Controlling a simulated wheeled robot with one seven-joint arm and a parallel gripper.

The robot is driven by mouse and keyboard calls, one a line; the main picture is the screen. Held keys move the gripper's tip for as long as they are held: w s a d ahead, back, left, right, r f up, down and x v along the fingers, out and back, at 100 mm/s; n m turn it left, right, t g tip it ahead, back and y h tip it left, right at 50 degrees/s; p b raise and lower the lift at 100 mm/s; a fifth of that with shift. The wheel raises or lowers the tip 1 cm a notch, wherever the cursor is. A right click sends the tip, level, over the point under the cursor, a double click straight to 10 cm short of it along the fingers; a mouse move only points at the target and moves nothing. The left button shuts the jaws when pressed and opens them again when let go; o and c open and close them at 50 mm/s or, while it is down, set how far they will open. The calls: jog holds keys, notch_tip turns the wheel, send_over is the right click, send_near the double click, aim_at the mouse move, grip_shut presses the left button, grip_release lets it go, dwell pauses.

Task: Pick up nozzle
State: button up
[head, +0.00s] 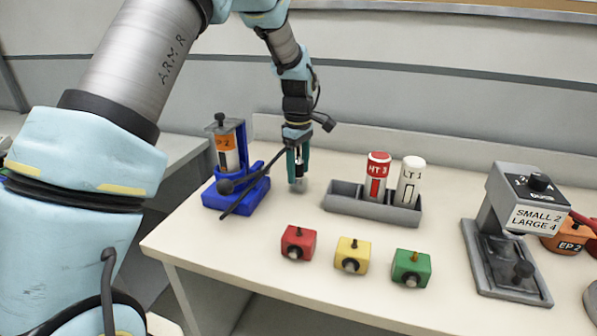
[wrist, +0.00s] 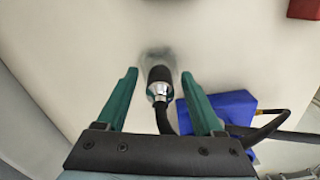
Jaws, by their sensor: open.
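My gripper (head: 298,178) points down over the table, right of the blue stand. Its green fingers are open and also show in the wrist view (wrist: 159,74). A black-tipped piece with a silver collar, which looks like the nozzle (wrist: 160,89), lies between the fingers there, with a gap on each side. A black hose runs from it back under the gripper bracket. In the head view the nozzle (head: 299,167) is a small dark and silver shape between the fingers, partly hidden. I cannot tell whether it touches the table.
The blue stand (head: 250,193) holds an orange-labelled cylinder (head: 228,150). A grey tray (head: 345,201) holds a red tube (head: 376,176) and a white tube (head: 410,182). Red (head: 298,243), yellow (head: 352,256) and green (head: 411,267) blocks stand in front. A grey device (head: 510,235) stands right.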

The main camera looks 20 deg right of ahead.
jog(key=shift+f, duration=0.1)
jog(key=shift+c, duration=0.4)
grip_shut()
